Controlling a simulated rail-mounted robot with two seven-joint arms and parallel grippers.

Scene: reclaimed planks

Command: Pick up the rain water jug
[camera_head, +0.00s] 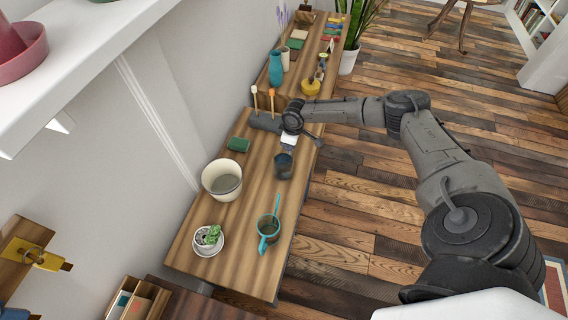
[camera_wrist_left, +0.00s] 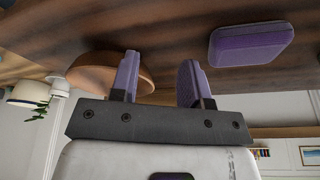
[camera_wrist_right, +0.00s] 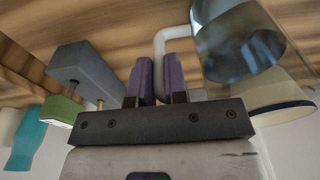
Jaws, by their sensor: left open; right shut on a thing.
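The rain water jug, a bluish see-through jug (camera_head: 284,167), stands on the long wooden plank table past the cream pot in the head view. In the right wrist view the jug (camera_wrist_right: 245,45) shows at upper right, with its pale handle running down to the fingers. My right gripper (camera_head: 287,150) reaches the jug from its far side, and in the right wrist view its purple fingers (camera_wrist_right: 160,75) are shut on the handle. Whether the jug's base touches the table is unclear. My left gripper (camera_wrist_left: 158,75) is open and empty in its wrist view; the head view does not show it.
Near the jug are a cream pot (camera_head: 222,190), a teal mug (camera_head: 266,240) with a stick, a small plant (camera_head: 209,236), a green block (camera_head: 238,144) and a grey holder (camera_head: 262,124). A brown bowl (camera_wrist_left: 90,75) and purple block (camera_wrist_left: 250,42) show in the left wrist view.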

